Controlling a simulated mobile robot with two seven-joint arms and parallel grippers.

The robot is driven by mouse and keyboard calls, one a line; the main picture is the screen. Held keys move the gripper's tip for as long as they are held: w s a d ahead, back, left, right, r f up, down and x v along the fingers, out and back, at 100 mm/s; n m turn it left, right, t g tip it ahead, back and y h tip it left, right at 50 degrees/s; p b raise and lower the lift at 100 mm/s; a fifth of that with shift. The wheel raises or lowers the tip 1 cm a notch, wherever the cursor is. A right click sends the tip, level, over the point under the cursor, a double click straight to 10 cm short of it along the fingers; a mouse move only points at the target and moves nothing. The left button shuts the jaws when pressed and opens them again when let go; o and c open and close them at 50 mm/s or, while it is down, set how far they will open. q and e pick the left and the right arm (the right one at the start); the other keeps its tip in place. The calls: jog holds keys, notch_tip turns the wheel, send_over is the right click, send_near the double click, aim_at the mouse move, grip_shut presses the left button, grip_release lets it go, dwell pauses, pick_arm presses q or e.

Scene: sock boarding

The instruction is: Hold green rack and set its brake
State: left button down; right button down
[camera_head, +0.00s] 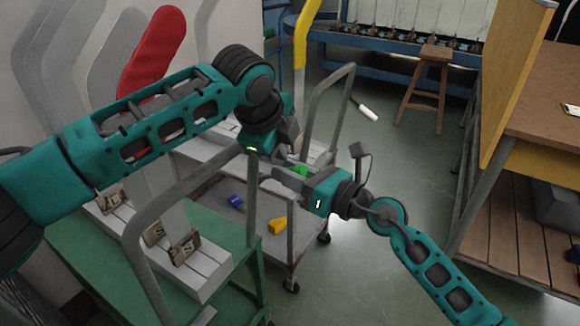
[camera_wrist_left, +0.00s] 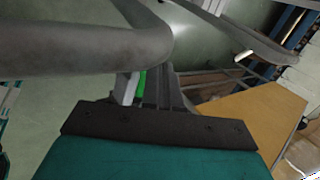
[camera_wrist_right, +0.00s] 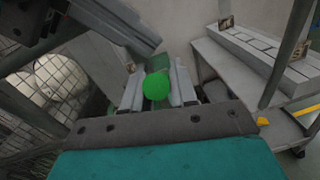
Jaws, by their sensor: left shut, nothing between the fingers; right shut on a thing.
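The green rack (camera_head: 85,243) stands at the lower left in the head view. It carries a grey-white base with several upright flat boards, and a bent grey tube handle (camera_head: 140,235) rises at its front. My left gripper (camera_head: 287,146) is shut and empty near the middle, close to the right one. A thick grey tube (camera_wrist_left: 60,48) crosses the left wrist view. My right gripper (camera_head: 280,178) is shut on a green round thing (camera_wrist_right: 156,86), seen end-on between its fingers; it also shows in the head view (camera_head: 300,170). I cannot make out the brake.
A grey cart (camera_head: 270,243) stands right of the green rack, with a blue thing (camera_head: 236,202) and a yellow thing (camera_head: 278,225) on it. A wooden-topped table (camera_head: 545,90) stands right, a stool (camera_head: 432,70) at the back. The floor between is mostly clear.

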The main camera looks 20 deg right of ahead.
pick_arm(q)
jog(key=shift+s+d+f, duration=0.1)
jog(key=shift+s+f, duration=0.1)
jog(key=shift+f, duration=0.15)
